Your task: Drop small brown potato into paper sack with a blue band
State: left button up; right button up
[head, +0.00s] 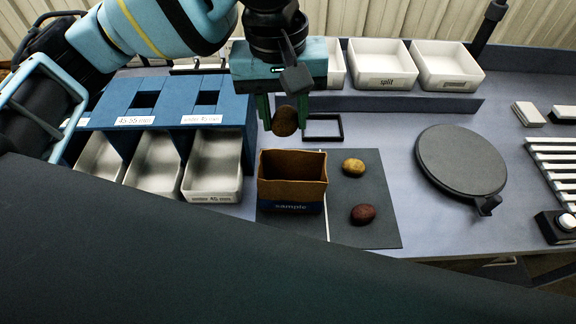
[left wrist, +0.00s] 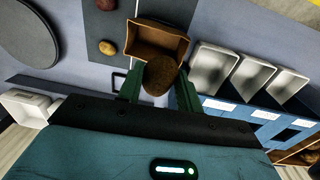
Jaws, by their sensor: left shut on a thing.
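My left gripper (head: 285,115) is shut on a small brown potato (head: 285,121). It holds the potato in the air, a little behind and above the paper sack. The brown paper sack (head: 291,168) with a blue band marked "sample" stands upright and open on a dark mat. In the left wrist view the potato (left wrist: 160,76) sits between the green fingers and overlaps the near edge of the open sack (left wrist: 157,38). My right gripper is not in view.
A yellow potato (head: 353,167) and a reddish potato (head: 362,214) lie on the mat (head: 385,232) right of the sack. A blue grader (head: 175,98) with metal bins stands at left. White bins (head: 447,66) stand at the back, and a round black plate (head: 461,160) at right.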

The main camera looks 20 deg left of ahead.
pick_arm(q)
jog(key=shift+s, duration=0.15)
jog(key=shift+s+d+f, duration=0.1)
jog(key=shift+f, duration=2.9)
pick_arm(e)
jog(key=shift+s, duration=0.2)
pick_arm(q)
jog(key=o, duration=1.1)
jog(key=shift+c, duration=0.2)
jog(key=shift+a+r, duration=0.15)
jog(key=shift+r, duration=1.85)
jog(key=shift+a+r, duration=0.1)
jog(key=shift+r, duration=1.85)
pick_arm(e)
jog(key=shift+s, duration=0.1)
